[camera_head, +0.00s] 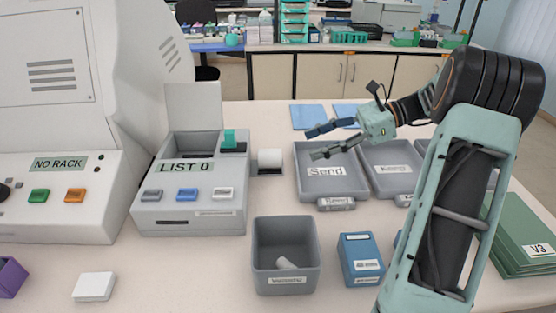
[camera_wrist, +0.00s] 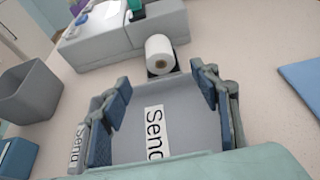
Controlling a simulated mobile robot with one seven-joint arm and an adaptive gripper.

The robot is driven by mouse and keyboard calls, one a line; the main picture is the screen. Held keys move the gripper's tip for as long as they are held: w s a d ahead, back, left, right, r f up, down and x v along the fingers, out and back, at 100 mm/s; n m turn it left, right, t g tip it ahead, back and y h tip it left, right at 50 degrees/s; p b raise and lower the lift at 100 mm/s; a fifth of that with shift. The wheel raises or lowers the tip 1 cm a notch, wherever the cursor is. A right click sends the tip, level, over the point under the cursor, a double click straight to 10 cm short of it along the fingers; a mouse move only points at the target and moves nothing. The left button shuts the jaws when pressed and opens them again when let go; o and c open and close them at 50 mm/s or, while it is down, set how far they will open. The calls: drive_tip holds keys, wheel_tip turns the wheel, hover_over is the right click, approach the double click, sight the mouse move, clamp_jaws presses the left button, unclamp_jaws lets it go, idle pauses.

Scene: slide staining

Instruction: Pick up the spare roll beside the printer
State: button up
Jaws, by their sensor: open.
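The spare roll (camera_head: 270,158) is a small white cylinder on a dark holder, just right of the grey printer (camera_head: 190,184) labelled "LIST 0". In the wrist view the roll (camera_wrist: 159,54) stands ahead of my fingers, at the printer's side (camera_wrist: 124,32). My gripper (camera_head: 332,142) is open and empty, above the "Send" tray and to the right of the roll. In the wrist view my gripper (camera_wrist: 160,92) has its two fingers apart, with the roll beyond the gap between them and not touched.
The grey "Send" tray (camera_head: 325,184) lies under my gripper, with another grey tray (camera_head: 393,174) to its right. A grey bin (camera_head: 286,239) and a blue box (camera_head: 360,258) stand in front. A large white machine (camera_head: 70,140) is at left. Blue sheets (camera_head: 308,115) lie behind the trays.

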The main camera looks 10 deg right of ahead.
sight(279, 156)
drive_tip(key=b+x, duration=0.1)
drive_tip(key=x, duration=0.9)
drive_tip(key=shift+a+f, duration=0.1)
drive_tip(key=shift+f, duration=0.1)
drive_tip(key=c, duration=1.3)
drive_tip(key=shift+o, duration=0.2)
drive_tip(key=shift+r, duration=0.15)
